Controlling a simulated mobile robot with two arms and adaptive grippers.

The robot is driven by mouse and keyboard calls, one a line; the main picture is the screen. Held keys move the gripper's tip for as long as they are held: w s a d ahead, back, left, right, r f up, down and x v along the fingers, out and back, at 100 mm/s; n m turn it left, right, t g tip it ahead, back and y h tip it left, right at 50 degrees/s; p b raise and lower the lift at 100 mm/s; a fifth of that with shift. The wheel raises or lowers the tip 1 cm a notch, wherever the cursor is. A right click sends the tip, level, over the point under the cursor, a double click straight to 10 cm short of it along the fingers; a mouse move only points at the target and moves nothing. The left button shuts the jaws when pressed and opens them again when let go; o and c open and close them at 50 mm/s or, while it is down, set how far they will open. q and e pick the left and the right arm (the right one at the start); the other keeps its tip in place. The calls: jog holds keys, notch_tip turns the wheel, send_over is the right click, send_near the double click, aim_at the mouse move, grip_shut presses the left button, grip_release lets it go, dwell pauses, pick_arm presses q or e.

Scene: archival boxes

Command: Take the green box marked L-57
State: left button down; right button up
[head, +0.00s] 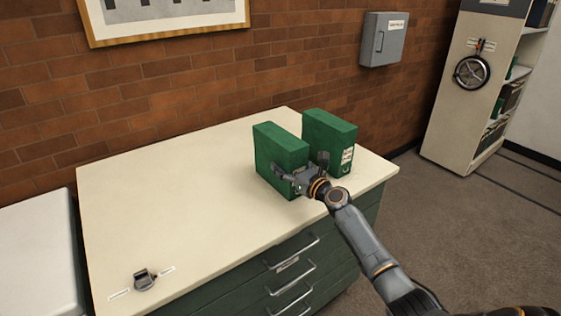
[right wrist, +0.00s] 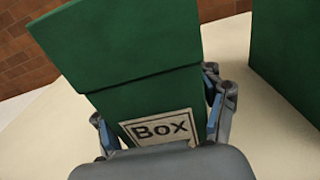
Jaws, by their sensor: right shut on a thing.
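Two green boxes stand upright side by side on the cream top of a cabinet. My right gripper (head: 301,175) is at the front of the left green box (head: 280,150), with a finger on each side of it, shut on it. In the right wrist view this box (right wrist: 135,75) fills the middle, and its label reads "Box"; the rest of the label is hidden by my gripper (right wrist: 165,130). The other green box (head: 330,138) stands just to the right, apart from it, with white labels too small to read; it also shows in the right wrist view (right wrist: 288,50). My left gripper is not in view.
The cabinet top (head: 170,200) is clear on its left, apart from a small metal device (head: 144,280) near the front left. Drawers with handles (head: 290,262) are below. A brick wall is behind, with a grey wall box (head: 384,40). A shelf unit (head: 462,100) stands at the right.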

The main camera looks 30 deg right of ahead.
jog(key=shift+w+r, duration=0.1)
jog(key=shift+r, duration=0.05)
jog(key=shift+c, duration=1.1)
